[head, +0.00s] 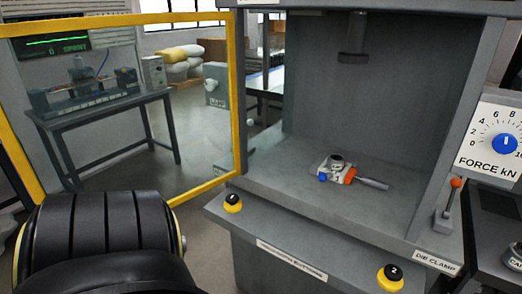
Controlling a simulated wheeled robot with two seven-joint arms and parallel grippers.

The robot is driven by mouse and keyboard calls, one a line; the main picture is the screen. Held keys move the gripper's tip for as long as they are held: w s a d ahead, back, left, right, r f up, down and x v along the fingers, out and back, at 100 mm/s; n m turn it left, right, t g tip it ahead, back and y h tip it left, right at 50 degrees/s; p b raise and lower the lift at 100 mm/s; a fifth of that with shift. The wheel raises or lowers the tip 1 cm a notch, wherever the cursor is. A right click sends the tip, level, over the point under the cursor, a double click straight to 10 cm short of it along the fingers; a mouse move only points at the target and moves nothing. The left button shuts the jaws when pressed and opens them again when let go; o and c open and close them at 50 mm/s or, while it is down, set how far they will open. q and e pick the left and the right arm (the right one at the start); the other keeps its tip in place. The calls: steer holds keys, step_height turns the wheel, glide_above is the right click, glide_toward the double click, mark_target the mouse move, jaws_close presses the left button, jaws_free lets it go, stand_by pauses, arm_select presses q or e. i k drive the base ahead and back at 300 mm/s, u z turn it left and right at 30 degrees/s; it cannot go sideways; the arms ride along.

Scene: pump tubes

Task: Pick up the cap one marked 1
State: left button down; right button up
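No cap with a clearly readable 1 can be made out. A small pale block (330,173) with a dark round piece (337,161) on top sits on the press bed. Its front mark may be a 1 but is too small to read surely. A blue bit and an orange-ended grey handle (370,183) are at its sides. A round dark piece (515,249) is cut off at the right edge, by a label beginning "CA". My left arm's black link fills the lower left. Neither gripper shows.
The grey press bed (290,185) is mostly bare, under a hanging ram (354,45). Yellow buttons (233,203) and (391,278) stand on its front ledge. A lever (448,200) stands at right. A yellow-framed clear door (237,100) stands open at left.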

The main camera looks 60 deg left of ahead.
mark_target(338, 165)
steer(key=u, duration=1.9)
